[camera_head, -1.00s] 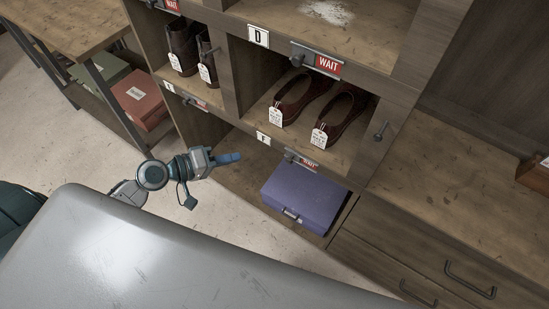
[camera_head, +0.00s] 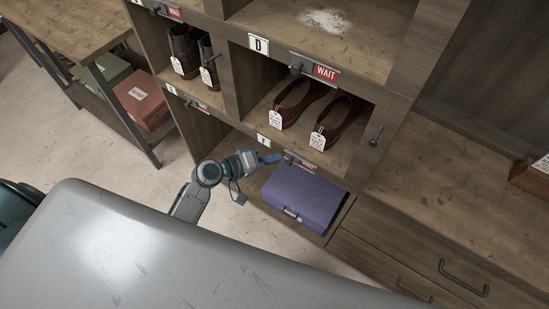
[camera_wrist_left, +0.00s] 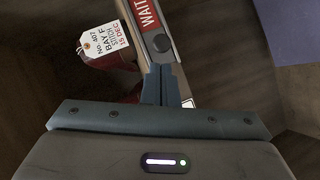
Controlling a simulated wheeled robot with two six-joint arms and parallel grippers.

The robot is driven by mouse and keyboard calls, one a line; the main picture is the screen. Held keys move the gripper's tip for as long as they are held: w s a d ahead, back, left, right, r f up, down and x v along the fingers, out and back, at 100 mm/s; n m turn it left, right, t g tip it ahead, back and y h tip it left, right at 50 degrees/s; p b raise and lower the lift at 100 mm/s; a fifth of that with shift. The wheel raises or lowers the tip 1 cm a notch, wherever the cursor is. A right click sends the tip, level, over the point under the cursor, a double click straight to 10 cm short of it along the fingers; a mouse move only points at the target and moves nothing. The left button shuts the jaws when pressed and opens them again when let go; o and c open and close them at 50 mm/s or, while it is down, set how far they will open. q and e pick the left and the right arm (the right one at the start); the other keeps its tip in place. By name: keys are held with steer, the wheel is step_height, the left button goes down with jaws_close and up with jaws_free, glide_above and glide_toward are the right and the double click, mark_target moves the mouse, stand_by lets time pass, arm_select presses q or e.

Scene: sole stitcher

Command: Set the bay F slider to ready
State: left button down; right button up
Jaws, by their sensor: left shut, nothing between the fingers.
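The bay F slider is a dark knob (camera_head: 289,157) on a metal rail, just right of the F label (camera_head: 263,141). A red WAIT plate (camera_head: 307,167) shows to the right of the knob. In the left wrist view the round knob (camera_wrist_left: 162,43) sits beside the red WAIT field (camera_wrist_left: 144,12). My left gripper (camera_head: 279,157) is shut and empty. Its fingertips are close to the knob's left side in the head view; I cannot tell whether they touch. They overlap the rail in the wrist view (camera_wrist_left: 160,70). My right gripper is not in view.
A purple box (camera_head: 300,197) lies below the rail. The D slider (camera_head: 297,68) also shows WAIT. A grey surface (camera_head: 150,250) fills the foreground.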

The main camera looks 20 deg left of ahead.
arm_select(q)
steer(key=shift+d+f, duration=0.3)
steer(key=shift+d, duration=0.2)
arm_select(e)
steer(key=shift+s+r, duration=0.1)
arm_select(q)
steer(key=d, duration=0.1)
steer(key=s+d, duration=0.1)
steer(key=d, duration=0.3)
steer(key=shift+s+d, duration=0.15)
steer(key=shift+s, duration=0.15)
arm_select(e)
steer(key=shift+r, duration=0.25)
